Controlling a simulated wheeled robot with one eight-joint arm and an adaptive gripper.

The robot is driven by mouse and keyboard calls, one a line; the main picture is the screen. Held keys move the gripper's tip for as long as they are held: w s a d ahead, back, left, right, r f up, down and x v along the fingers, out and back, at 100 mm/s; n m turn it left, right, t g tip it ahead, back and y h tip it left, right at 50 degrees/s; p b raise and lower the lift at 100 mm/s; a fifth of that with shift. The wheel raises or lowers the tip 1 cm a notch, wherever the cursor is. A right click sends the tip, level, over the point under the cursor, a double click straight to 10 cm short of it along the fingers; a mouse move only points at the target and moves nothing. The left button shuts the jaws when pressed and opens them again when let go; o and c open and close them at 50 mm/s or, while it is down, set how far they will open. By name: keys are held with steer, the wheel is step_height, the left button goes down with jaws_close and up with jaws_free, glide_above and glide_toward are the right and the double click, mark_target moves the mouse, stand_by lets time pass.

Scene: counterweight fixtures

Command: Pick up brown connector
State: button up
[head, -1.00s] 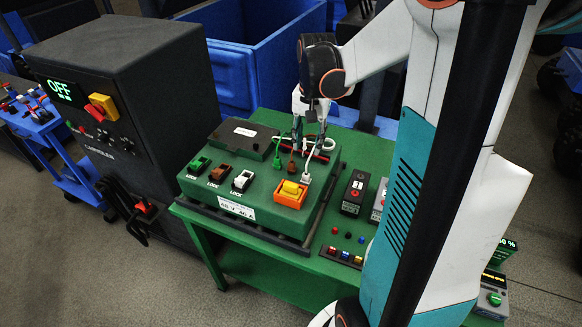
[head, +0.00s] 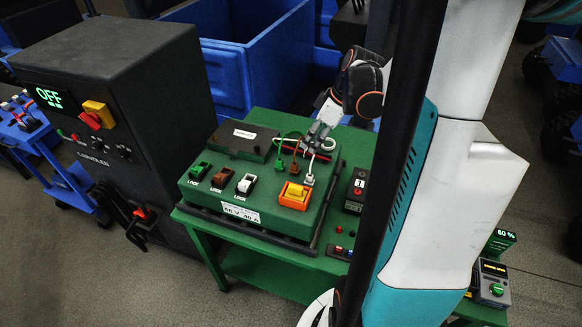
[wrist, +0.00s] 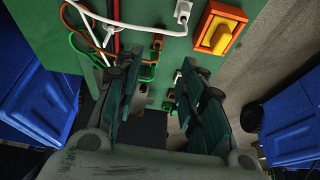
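The brown connector (head: 294,168) stands on the green box's top, between a green connector (head: 279,165) and a white connector (head: 309,180). In the wrist view the brown connector (wrist: 157,42) sits beyond the fingertips, with an orange-brown cable looping off to the left. The green connector (wrist: 147,73) shows between the fingers there, and the white one (wrist: 183,10) is farther up. My gripper (head: 314,147) is above and behind the connectors, tilted. In the wrist view my gripper (wrist: 160,72) has its fingers apart with nothing held.
The green box (head: 268,218) also carries green, brown and white parts marked LOCK, a dark lid (head: 244,140) and an orange-and-yellow switch (head: 295,195). A dark cabinet (head: 125,100) reading OFF stands left. A blue bin (head: 255,70) is behind. Cables loop near the connectors.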

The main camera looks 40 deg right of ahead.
mark_target(296, 164)
steer(key=shift+n, duration=0.3)
steer(key=b+x, duration=0.3)
steer(key=x, duration=1.1)
steer(key=shift+w+r+b, duration=0.1)
steer(key=shift+w+b, duration=0.05)
steer(key=shift+b, duration=0.2)
steer(key=c, duration=0.6)
